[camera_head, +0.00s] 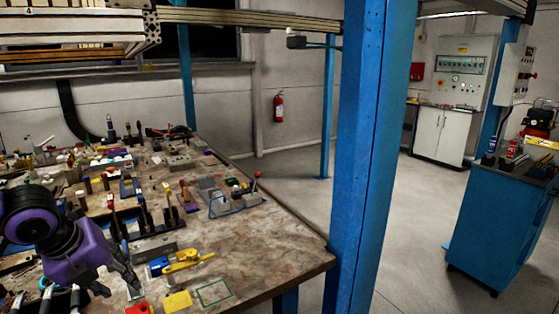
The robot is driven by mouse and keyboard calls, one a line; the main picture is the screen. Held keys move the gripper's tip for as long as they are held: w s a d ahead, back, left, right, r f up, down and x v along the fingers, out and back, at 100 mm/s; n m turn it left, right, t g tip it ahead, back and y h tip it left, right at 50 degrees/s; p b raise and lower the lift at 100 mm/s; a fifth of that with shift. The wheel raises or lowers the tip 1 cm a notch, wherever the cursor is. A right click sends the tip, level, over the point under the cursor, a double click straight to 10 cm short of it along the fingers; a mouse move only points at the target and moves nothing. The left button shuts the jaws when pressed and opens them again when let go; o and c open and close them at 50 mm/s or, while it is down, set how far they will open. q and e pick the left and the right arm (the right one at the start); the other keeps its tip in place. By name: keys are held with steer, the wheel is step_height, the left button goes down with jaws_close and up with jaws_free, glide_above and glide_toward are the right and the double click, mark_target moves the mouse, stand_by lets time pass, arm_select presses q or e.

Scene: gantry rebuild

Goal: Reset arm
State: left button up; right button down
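My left arm comes in from the left edge, with dark joints and purple links. My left gripper (119,285) is over the near left part of the workbench (285,240), its dark fingers pointing down and to the right. The fingers look spread apart, with nothing visible between them. A yellow tool (188,260), a blue block (158,266) and a yellow block (177,301) lie to the right of the gripper. A red block (138,309) is just below it at the picture's bottom edge. My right gripper does not show.
A blue post (368,150) stands at the bench's right corner. Many tools and fixtures crowd the bench's back and left. The bench's right front is mostly bare, with a green outlined square (213,293). A blue cabinet (502,225) stands at right; open floor lies between.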

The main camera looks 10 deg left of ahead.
arm_select(q)
steer(key=s+d+f+n+h, duration=0.1)
steer(key=s+d+f+n, duration=0.2)
steer(key=f, duration=0.5)
steer(key=s+d+f+n+t+h, duration=0.1)
steer(key=d+f+n+h, duration=0.15)
steer(key=d+f, duration=0.4)
steer(key=s+d+f+n+h, duration=0.1)
steer(key=s+d+f+n, duration=0.15)
steer(key=f, duration=0.75)
steer(key=s+d+f+n+t+y, duration=0.1)
steer(key=s+d+f+n+y, duration=0.1)
steer(key=s+d+f+n, duration=0.2)
steer(key=s+d+f+n+t+y+p, duration=0.1)
steer(key=s+d+f+n+y, duration=0.1)
steer(key=s+d+f+n, duration=0.3)
steer(key=s+f+n, duration=0.4)
steer(key=s+n, duration=0.5)
steer(key=shift+f+t, duration=0.3)
steer(key=shift+f, duration=0.1)
